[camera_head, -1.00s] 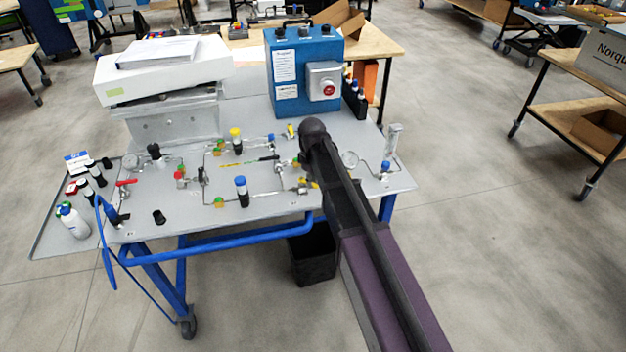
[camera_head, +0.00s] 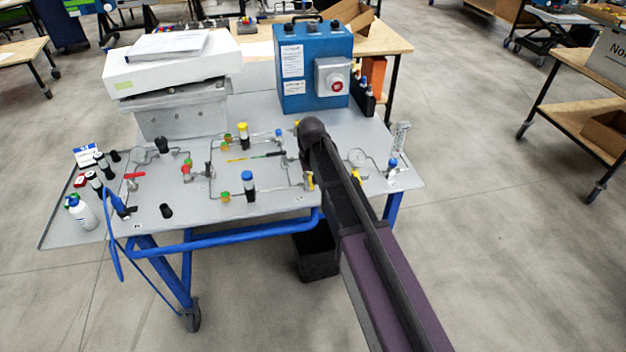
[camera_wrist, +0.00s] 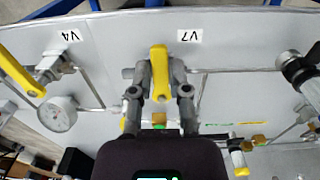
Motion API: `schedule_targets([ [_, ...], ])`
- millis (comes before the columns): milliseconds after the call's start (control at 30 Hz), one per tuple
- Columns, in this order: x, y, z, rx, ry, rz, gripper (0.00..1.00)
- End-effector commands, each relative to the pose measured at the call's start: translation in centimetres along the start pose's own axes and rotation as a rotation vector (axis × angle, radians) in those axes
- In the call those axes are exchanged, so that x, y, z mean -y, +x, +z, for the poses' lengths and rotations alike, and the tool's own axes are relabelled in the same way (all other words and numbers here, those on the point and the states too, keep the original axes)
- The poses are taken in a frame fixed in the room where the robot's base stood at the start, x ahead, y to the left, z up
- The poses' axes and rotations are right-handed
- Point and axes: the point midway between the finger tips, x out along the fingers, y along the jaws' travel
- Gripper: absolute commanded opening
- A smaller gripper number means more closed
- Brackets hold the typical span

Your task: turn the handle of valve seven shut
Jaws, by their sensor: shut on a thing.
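Valve seven's yellow handle (camera_wrist: 159,65) sits in the middle of the wrist view, beside the label V7 (camera_wrist: 189,36). It lies up and down in that picture, roughly across the thin tube running off to the right. My gripper (camera_wrist: 160,82) has one dark finger on each side of the handle and is shut on it. The valve body beneath is mostly hidden by the handle and fingers. In the head view my arm reaches over the right part of the grey panel (camera_head: 290,205) and hides my fingers.
In the wrist view valve four's yellow handle (camera_wrist: 18,70) and a round gauge (camera_wrist: 58,113) stand at left, and a black-and-metal fitting (camera_wrist: 298,72) at right. In the head view a blue box (camera_head: 291,75) with a red button stands behind my arm.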

Motion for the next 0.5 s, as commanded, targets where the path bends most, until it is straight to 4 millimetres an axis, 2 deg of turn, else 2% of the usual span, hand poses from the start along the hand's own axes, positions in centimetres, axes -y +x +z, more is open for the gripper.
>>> schedule_targets([
  [467,0.13,0.03,0.1,0.002,0.021,-0.002,0.0],
  [500,0.13,0.03,0.1,0.002,0.021,-0.002,0.32],
])
